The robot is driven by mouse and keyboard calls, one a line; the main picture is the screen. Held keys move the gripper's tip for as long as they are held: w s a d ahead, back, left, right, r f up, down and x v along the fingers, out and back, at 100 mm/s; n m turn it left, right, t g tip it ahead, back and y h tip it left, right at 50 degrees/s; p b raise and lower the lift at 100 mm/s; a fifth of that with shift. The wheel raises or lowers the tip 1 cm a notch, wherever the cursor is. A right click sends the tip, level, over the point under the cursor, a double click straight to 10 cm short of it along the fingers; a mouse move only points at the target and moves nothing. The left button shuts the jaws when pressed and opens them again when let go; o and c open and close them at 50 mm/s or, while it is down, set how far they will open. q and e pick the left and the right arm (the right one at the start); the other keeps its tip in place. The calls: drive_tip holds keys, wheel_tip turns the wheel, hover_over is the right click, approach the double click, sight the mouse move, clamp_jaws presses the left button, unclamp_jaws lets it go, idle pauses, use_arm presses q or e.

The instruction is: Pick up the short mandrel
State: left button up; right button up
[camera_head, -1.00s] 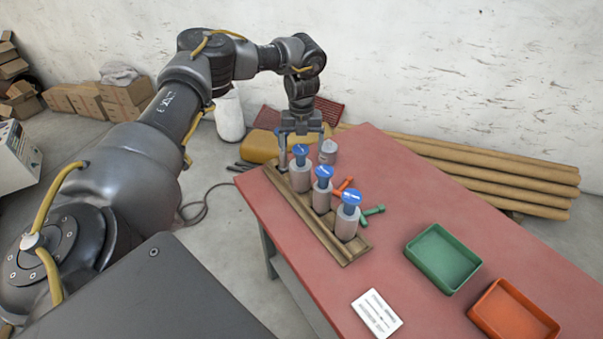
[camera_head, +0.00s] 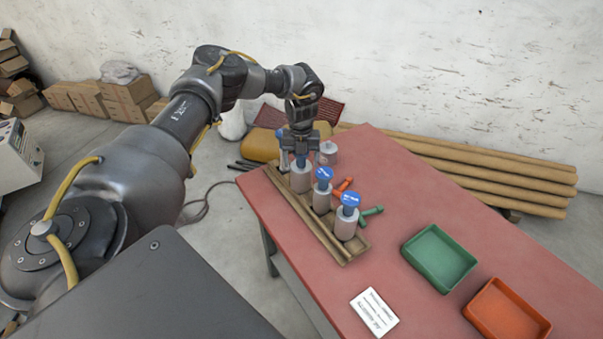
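Three grey mandrels with blue tops stand upright in a row in a wooden rack (camera_head: 330,246) on the red table. They are the far mandrel (camera_head: 300,180), the middle mandrel (camera_head: 321,201) and the near mandrel (camera_head: 346,224). I cannot tell surely from their looks which is the short one. My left gripper (camera_head: 300,160) points down over the far mandrel. Its fingers are apart, one on each side of the blue top, which they and the gripper body partly hide. I see no clear contact. My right gripper is out of view.
A grey capped container (camera_head: 327,153) stands just behind the far mandrel. An orange-red tool (camera_head: 343,186) and a green tool (camera_head: 371,211) lie beside the rack. A green tray (camera_head: 438,258), an orange tray (camera_head: 506,312) and a white card (camera_head: 374,312) lie on the red table (camera_head: 440,210).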

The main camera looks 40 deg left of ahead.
use_arm(q)
drive_tip(key=c, duration=1.4)
drive_tip(key=shift+o, duration=0.2)
drive_tip(key=shift+w+r+b, duration=0.1)
drive_tip(key=shift+r+b, duration=0.25)
drive_tip(key=shift+b, duration=0.05)
wheel_tip(320, 180, up, 2)
drive_tip(key=shift+r+b, duration=0.1)
drive_tip(key=shift+b, duration=0.75)
drive_tip(key=s+d+r+b, duration=0.2)
drive_tip(key=s+d+r, duration=0.7)
drive_tip(key=s+r, duration=0.1)
drive_tip(key=shift+s, duration=0.3)
drive_tip(key=shift+d+r, duration=0.1)
